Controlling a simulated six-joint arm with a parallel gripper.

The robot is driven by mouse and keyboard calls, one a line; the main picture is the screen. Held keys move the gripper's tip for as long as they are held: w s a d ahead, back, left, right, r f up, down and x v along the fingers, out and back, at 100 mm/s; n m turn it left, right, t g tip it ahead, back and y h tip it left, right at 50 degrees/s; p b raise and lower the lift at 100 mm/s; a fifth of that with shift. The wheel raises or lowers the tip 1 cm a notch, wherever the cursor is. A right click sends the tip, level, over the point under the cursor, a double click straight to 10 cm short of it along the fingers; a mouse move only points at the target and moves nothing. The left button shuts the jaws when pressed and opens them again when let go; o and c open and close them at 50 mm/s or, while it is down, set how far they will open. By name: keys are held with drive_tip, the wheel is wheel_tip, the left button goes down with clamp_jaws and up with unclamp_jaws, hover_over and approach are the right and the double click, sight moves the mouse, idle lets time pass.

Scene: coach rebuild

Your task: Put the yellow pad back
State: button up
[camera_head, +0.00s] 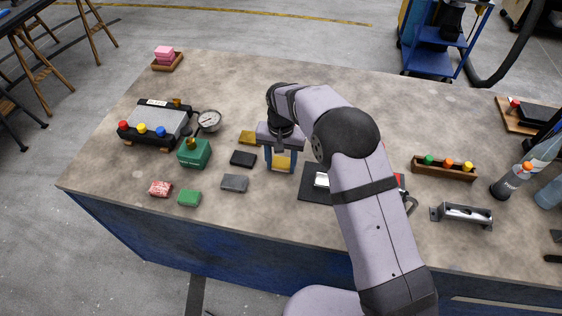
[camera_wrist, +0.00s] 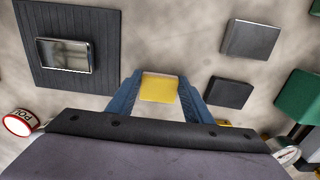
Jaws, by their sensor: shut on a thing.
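My gripper (camera_head: 280,164) is shut on the yellow pad (camera_head: 281,162), which sits between its blue fingers. The wrist view shows the same pad (camera_wrist: 159,88) between both fingertips (camera_wrist: 158,90). How far it is above the table is hard to tell. A second, ochre-yellow piece (camera_head: 248,137) lies on the table just left of the gripper; my wrist hides most of it in the wrist view. A dark ribbed mat (camera_head: 309,196) bearing a shiny metal block (camera_head: 321,180) lies to the right, partly behind my arm.
A black pad (camera_head: 243,158), grey pad (camera_head: 235,183), green pad (camera_head: 189,198) and red-speckled pad (camera_head: 160,188) lie left of my gripper. Beyond are a green block (camera_head: 194,153), a gauge (camera_head: 209,121) and a device with coloured knobs (camera_head: 158,124). A wooden rack (camera_head: 443,170) stands right.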

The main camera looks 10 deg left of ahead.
sight(281, 165)
drive_tip(key=shift+f, duration=0.2)
drive_tip(key=o, duration=1)
drive_tip(key=shift+r, duration=0.15)
drive_tip(key=shift+r+b, duration=1.4)
drive_tip(key=shift+r, duration=4.7)
